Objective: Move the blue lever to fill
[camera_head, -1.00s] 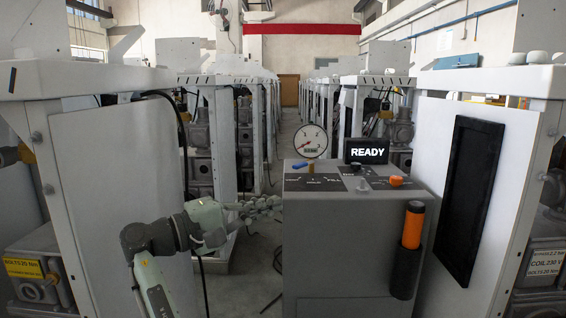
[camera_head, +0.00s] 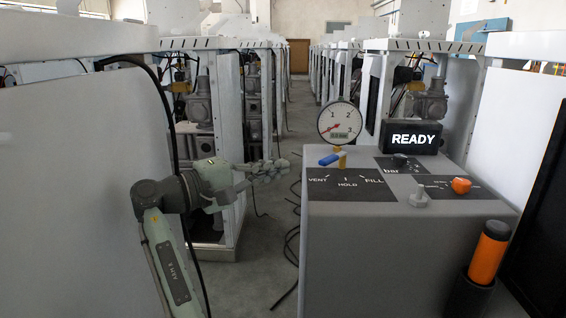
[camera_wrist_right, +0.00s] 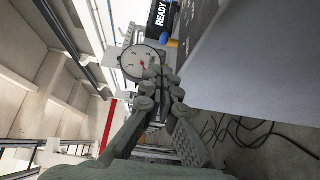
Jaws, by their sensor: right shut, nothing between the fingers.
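The blue lever (camera_head: 329,159) sits on a brass stem at the back left of the grey console top, its handle pointing left, above the VENT marking. The label plate (camera_head: 347,185) in front of it reads VENT, HOLD and FILL, left to right. The lever also shows small in the right wrist view (camera_wrist_right: 172,43), beyond the fingers. My right gripper (camera_head: 281,169) is shut and empty, left of the console and apart from the lever, a little lower in the picture. Its fingers (camera_wrist_right: 161,78) show close together in the wrist view. My left gripper is not in view.
A round gauge (camera_head: 340,124) stands behind the lever, its red needle low. A READY display (camera_head: 412,138), a black knob (camera_head: 400,160), a grey knob (camera_head: 419,196) and an orange knob (camera_head: 461,186) are to the right. Cables (camera_head: 291,245) lie on the aisle floor.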

